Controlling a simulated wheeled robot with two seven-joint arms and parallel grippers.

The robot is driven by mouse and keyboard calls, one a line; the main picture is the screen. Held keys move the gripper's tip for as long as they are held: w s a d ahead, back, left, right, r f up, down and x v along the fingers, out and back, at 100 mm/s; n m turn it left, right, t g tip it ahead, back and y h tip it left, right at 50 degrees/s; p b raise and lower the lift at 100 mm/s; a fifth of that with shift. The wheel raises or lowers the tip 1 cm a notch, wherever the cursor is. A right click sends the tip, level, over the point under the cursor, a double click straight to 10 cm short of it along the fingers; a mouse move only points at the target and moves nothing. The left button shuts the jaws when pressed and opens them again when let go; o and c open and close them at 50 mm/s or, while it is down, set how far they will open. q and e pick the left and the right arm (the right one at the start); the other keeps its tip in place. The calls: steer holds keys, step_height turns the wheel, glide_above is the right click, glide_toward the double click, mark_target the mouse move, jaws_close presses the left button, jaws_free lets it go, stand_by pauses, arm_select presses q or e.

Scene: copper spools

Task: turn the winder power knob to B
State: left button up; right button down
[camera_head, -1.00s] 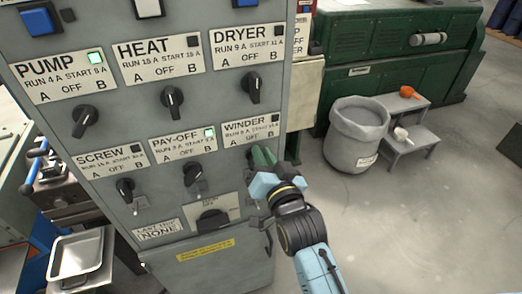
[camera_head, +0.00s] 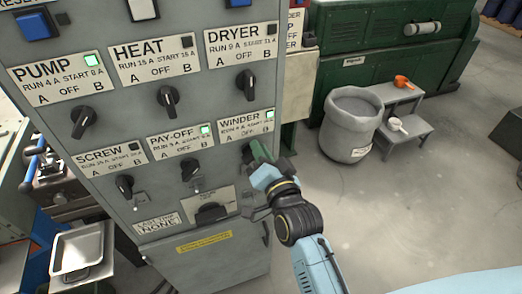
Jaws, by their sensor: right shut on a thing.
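The grey control cabinet carries the WINDER label (camera_head: 245,124) on its right side, with A on the left, OFF in the middle and B on the right. The label's small lamp (camera_head: 270,115) is lit green. My right gripper (camera_head: 258,154) is shut on the winder knob (camera_head: 247,152) just below the label. The gripper's fingers hide most of the knob, so I cannot read its pointer. My left gripper is not in view.
The DRYER knob (camera_head: 246,84) is above, the PAY-OFF knob (camera_head: 191,169) to the left, and a large dark handle (camera_head: 211,213) below left. A grey bin (camera_head: 352,124) and grey steps (camera_head: 404,136) stand right, with open floor in front.

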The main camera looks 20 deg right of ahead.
steer(key=c, duration=1.4)
jaws_free()
steer(key=shift+c, duration=0.2)
steer(key=shift+s, duration=0.1)
steer(key=s+p, duration=0.4)
steer(key=s, duration=0.9)
steer(key=shift+d+p, duration=0.25)
steer(key=shift+p, duration=0.15)
